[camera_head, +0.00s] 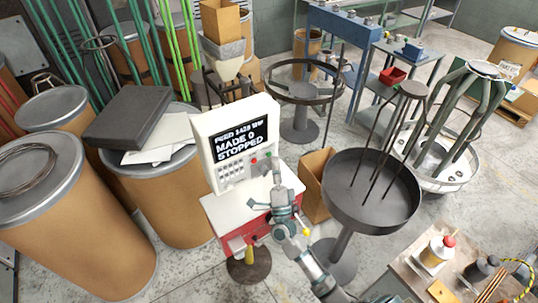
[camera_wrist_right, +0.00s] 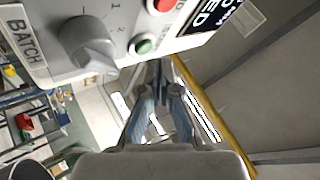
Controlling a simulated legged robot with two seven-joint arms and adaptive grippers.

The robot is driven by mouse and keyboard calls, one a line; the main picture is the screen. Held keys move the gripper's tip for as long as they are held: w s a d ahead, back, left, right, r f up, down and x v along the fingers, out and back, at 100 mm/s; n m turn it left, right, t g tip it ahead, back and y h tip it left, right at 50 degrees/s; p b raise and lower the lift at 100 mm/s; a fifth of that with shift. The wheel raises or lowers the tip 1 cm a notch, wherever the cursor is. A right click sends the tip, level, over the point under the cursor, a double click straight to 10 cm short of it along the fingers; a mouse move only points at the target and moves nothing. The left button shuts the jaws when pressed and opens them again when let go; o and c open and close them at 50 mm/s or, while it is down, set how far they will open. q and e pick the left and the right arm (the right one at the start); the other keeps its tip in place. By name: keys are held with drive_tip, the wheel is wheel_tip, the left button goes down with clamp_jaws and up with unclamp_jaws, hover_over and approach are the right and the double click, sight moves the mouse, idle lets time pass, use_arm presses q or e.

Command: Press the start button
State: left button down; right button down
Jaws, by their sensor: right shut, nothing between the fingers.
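The white control box (camera_head: 236,140) has a dark screen (camera_head: 240,138) whose large lines read MADE 0 and STOPPED. Small red and green buttons sit below the screen. In the right wrist view the green button (camera_wrist_right: 143,44) lies between a grey knob (camera_wrist_right: 85,42) and a red button (camera_wrist_right: 160,4). Which button is labelled start cannot be read. My right gripper (camera_head: 270,178) is in front of the box's lower right part. In the wrist view its fingers (camera_wrist_right: 160,68) are together and empty, just below the green button; contact cannot be told. My left gripper is not in view.
The box stands on a red-and-white base (camera_head: 232,212). A dark round tray on a stand (camera_head: 372,195) is to the right, with a cardboard box (camera_head: 315,185) between. Large brown drums (camera_head: 75,220) crowd the left. A workbench (camera_head: 405,270) is at lower right.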

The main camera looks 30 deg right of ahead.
drive_tip(key=shift+w, duration=0.1)
idle(0.3)
drive_tip(key=shift+w+r, duration=0.1)
drive_tip(key=shift+w, duration=0.2)
